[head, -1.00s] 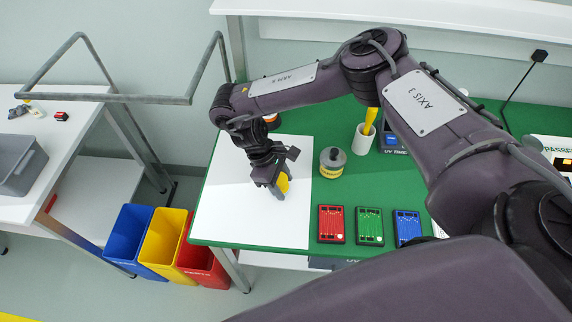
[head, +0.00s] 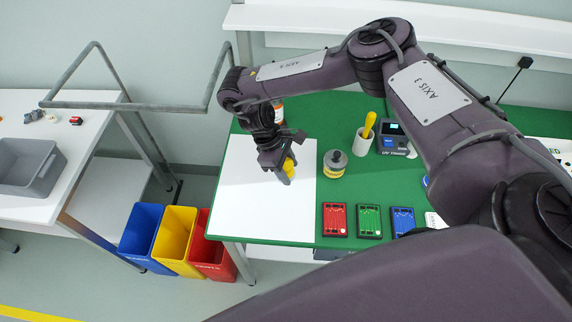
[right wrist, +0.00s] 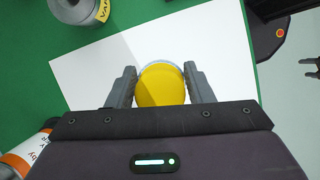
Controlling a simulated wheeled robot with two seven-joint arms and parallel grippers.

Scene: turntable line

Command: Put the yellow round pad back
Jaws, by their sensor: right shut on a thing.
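My right gripper (head: 286,172) is above the white sheet on the green table. In the right wrist view its two grey fingers (right wrist: 160,90) are shut on the yellow round pad (right wrist: 161,84). The pad has a pale rim along its far edge. In the head view the yellow pad (head: 289,164) shows between the fingers, partly hidden by them. Whether the pad touches the sheet I cannot tell.
The white sheet (head: 240,200) is otherwise bare. Coloured bins (head: 173,240) stand left below the table.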

